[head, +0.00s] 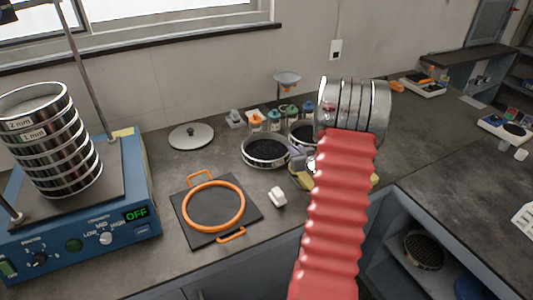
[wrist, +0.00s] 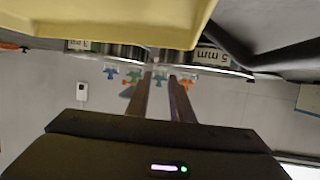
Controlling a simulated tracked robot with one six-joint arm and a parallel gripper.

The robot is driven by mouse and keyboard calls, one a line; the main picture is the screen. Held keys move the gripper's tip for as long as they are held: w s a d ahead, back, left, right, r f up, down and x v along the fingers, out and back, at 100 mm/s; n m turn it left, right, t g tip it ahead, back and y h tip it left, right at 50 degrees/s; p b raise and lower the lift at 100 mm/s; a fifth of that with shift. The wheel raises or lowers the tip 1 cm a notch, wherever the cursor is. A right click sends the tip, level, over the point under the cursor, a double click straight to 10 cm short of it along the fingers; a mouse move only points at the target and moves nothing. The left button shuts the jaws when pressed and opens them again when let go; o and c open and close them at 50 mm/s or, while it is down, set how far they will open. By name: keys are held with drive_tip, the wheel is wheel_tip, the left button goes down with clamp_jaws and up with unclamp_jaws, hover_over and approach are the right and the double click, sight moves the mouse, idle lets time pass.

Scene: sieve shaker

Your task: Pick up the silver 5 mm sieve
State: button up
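The silver 5 mm sieve shows its label in the wrist view (wrist: 225,62), where the picture is upside down and only part of its wall is seen. It appears to be the left of the two silver pans with dark contents on the counter in the head view (head: 265,153). The fingers appear beside the sieve's wall; contact cannot be told. In the head view my red-sleeved arm hides most of the gripper.
A second silver pan (head: 303,131) stands close right of the sieve, with capped bottles (head: 273,121) behind. A yellow object (wrist: 100,20) is close to the wrist camera.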

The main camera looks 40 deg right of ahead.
sight(289, 143)
drive_tip(key=shift+x, duration=2.8)
drive_tip(key=shift+x, duration=2.75)
drive_tip(key=shift+a, duration=0.1)
clamp_jaws()
